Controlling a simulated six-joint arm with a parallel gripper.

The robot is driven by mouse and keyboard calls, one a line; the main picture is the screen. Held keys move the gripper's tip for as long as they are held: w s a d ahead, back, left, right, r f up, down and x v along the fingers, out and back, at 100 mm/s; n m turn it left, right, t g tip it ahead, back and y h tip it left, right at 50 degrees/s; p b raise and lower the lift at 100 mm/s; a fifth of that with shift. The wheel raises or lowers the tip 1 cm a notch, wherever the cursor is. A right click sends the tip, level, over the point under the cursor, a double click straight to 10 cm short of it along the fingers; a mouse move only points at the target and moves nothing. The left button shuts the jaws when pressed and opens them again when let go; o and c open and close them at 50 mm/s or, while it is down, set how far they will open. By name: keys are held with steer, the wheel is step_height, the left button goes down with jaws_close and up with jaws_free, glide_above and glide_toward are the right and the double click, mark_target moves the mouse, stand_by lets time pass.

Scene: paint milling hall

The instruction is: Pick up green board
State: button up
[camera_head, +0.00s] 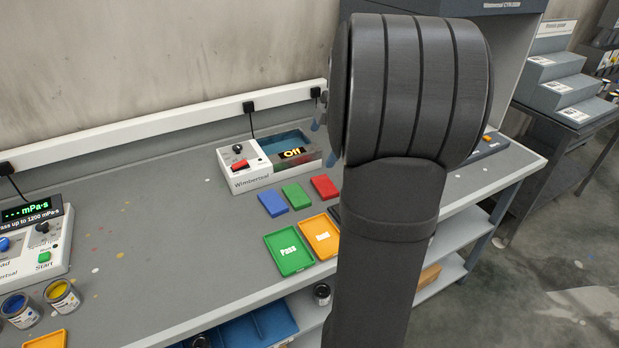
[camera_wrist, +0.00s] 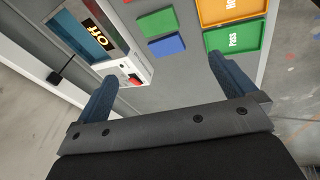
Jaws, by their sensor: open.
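The green board (camera_head: 296,195) lies flat on the grey bench between a blue board (camera_head: 272,203) and a red board (camera_head: 325,187). In the wrist view the green board (camera_wrist: 157,23) lies ahead of my gripper (camera_wrist: 163,68), beyond the blue board (camera_wrist: 167,45). My gripper's two blue fingers are wide apart, with nothing held between them. In the head view my arm hides most of the gripper; only bits of blue finger show at its left edge.
A white device reading "Off" (camera_head: 250,180) stands behind the boards, close to one finger in the wrist view. A green "Pass" tray (camera_head: 275,243) and an orange tray (camera_head: 306,224) lie in front. Paint cans (camera_head: 62,297) stand far left. The bench's left middle is clear.

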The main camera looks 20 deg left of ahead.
steer(key=a+f+m+h, duration=0.1)
steer(key=a+m, duration=0.1)
steer(key=m, duration=0.3)
steer(key=m+h, duration=0.5)
steer(key=m, duration=1.6)
glide_above(295, 195)
steer(key=s+a, duration=0.1)
steer(key=s, duration=0.3)
steer(key=a+x, duration=0.1)
steer(key=x, duration=0.2)
steer(key=a+m+t+h, duration=0.15)
steer(key=a+m, duration=0.25)
steer(key=m, duration=0.4)
steer(key=shift+t+y, duration=0.25)
steer(key=shift+t, duration=0.1)
steer(key=x, duration=0.6)
steer(key=s+x, duration=0.1)
steer(key=x, duration=1.1)
steer(key=shift+s+f, duration=0.2)
steer(key=shift+s, duration=0.05)
steer(key=c, duration=0.7)
